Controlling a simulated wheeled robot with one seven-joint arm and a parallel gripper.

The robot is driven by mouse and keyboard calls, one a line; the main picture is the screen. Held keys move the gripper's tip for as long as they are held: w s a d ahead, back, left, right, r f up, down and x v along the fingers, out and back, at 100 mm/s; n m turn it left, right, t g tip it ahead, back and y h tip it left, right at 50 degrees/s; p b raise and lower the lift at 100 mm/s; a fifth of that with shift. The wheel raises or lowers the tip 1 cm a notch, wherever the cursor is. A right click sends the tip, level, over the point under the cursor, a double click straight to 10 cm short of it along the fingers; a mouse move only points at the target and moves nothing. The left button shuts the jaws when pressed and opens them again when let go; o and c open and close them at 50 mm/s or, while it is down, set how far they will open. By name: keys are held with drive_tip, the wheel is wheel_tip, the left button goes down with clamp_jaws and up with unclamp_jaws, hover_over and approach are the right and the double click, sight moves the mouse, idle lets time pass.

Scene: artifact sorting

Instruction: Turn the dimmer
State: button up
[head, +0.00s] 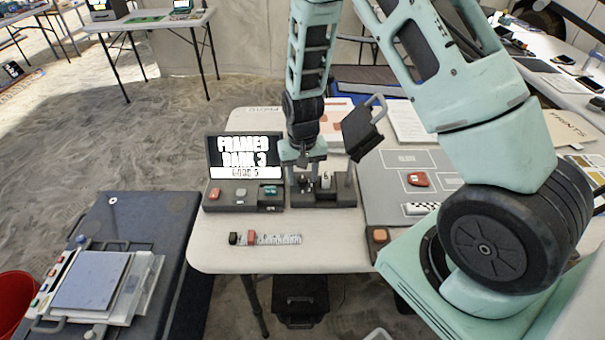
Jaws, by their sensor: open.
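My gripper (304,162) points down over a dark stand (340,197) on the white table. The jaws are open, close above or around small parts on the stand; I cannot tell whether they touch. A small white part (325,181) and a dark part sit under the fingers, partly hidden. No dimmer can be told apart for certain at this size. A tilted black panel (360,132) with a grey handle is raised beside the gripper. A black display (243,155) with white lettering stands to the left, above a base with red and teal blocks.
A red and a black block lie by a marked strip (279,239) on the table front. A grey board (385,190) with a red piece lies to the right, near my arm. A dark bench (130,215) with a flat device stands at the left.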

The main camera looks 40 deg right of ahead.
drive_tip(key=c, duration=1)
